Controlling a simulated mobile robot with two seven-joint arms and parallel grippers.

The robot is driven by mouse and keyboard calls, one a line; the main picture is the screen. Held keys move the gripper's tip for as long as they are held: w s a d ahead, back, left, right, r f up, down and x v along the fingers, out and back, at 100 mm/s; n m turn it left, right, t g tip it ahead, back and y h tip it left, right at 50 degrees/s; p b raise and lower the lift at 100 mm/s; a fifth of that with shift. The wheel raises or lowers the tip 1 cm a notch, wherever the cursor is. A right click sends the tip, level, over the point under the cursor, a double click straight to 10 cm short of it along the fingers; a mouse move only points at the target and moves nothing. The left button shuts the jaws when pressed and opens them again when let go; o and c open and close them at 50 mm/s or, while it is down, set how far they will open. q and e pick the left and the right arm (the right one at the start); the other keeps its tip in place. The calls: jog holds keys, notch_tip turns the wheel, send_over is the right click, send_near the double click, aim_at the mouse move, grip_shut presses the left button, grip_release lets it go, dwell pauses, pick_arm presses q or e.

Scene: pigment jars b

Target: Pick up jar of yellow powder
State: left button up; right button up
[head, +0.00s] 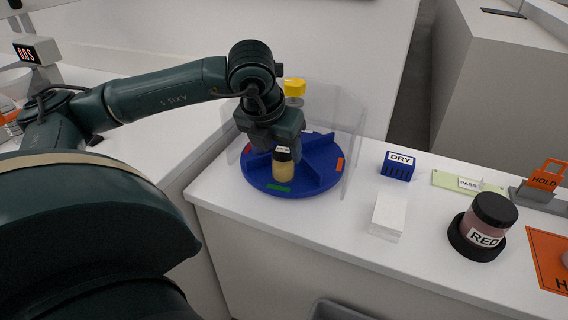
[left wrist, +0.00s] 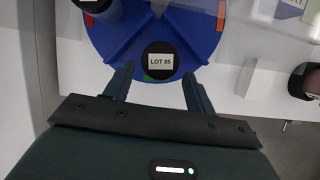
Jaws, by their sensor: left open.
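A jar of pale yellow powder (head: 283,170) with a black lid stands upright in the front compartment of a round blue divided turntable (head: 317,186), by a green tag. In the left wrist view its lid (left wrist: 160,48) carries a white label reading LOT 85. My left gripper (head: 272,143) comes down from above at the jar, partly hiding its top in the head view. In the left wrist view the two fingers (left wrist: 158,84) are spread apart, with the lid just beyond and between their tips. I cannot tell whether they touch it. My right gripper is not in view.
Clear guard panels (head: 352,150) stand around the turntable. Another black-lidded jar (left wrist: 98,6) shows at the upper left. To the right are a blue DRY box (head: 398,166), a white block (head: 387,216) and a RED jar (head: 488,226) in a black holder.

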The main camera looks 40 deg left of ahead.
aim_at(283, 162)
pick_arm(q)
jog(key=shift+x, duration=3)
jog(key=shift+a, duration=0.1)
jog(key=shift+c, duration=0.4)
jog(key=shift+r, duration=0.1)
jog(key=c, duration=0.6)
jog(key=shift+c, duration=0.3)
jog(key=shift+w+r, duration=0.1)
jog(key=shift+r, duration=0.05)
